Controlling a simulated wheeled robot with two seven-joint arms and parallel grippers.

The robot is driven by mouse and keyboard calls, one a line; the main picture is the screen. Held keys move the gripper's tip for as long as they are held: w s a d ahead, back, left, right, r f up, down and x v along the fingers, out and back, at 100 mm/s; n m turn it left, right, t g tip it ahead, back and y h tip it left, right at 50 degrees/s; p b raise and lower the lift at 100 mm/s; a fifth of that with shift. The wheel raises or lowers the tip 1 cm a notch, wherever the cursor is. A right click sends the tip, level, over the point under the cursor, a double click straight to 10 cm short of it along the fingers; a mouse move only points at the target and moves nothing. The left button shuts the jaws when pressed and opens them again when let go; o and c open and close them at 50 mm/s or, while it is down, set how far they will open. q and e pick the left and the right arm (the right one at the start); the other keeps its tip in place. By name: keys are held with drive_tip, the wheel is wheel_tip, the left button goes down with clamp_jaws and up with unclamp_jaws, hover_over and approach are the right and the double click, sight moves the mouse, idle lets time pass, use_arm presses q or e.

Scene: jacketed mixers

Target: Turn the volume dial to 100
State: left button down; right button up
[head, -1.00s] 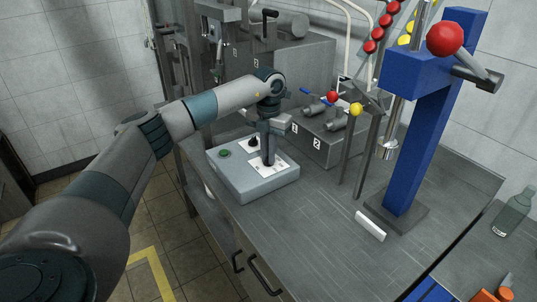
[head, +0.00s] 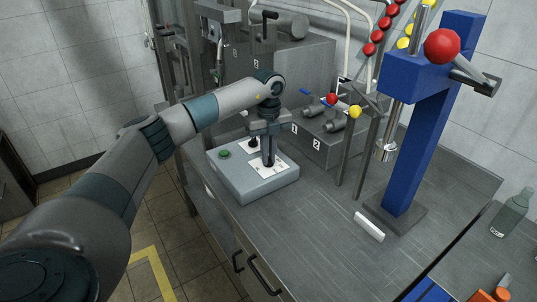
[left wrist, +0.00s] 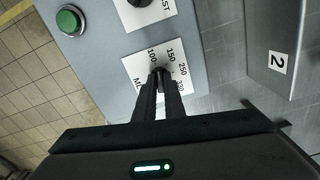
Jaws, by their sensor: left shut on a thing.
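The volume dial (left wrist: 161,72) is a small dark knob on a white label plate on the grey control box (head: 228,182). In the left wrist view its scale reads 100, 150, 250 and 330, with "ML" partly hidden at the lower left. My left gripper (head: 268,163) points straight down at the box and its fingers are closed around the dial. The fingers also show in the left wrist view (left wrist: 161,78), covering most of the knob. I cannot tell which number the dial points to. My right gripper is not in view.
A second black knob (head: 253,143) and a green button (head: 225,153) are on the same box. A numbered grey block with valves (head: 318,146) stands behind it. A blue stand (head: 414,150) and a white bar (head: 369,227) are to the right. The front bench is mostly clear.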

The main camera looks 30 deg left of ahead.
use_arm(q)
drive_tip(key=shift+w+r+n, duration=0.1)
drive_tip(key=shift+r+n, duration=0.1)
drive_tip(key=shift+n, duration=0.9)
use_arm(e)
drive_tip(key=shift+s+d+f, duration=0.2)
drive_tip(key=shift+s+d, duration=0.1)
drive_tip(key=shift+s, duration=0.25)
use_arm(q)
drive_tip(key=c, duration=1.9)
unclamp_jaws()
drive_tip(key=shift+c, duration=0.2)
drive_tip(key=shift+o, duration=0.5)
drive_tip(key=shift+f, duration=0.1)
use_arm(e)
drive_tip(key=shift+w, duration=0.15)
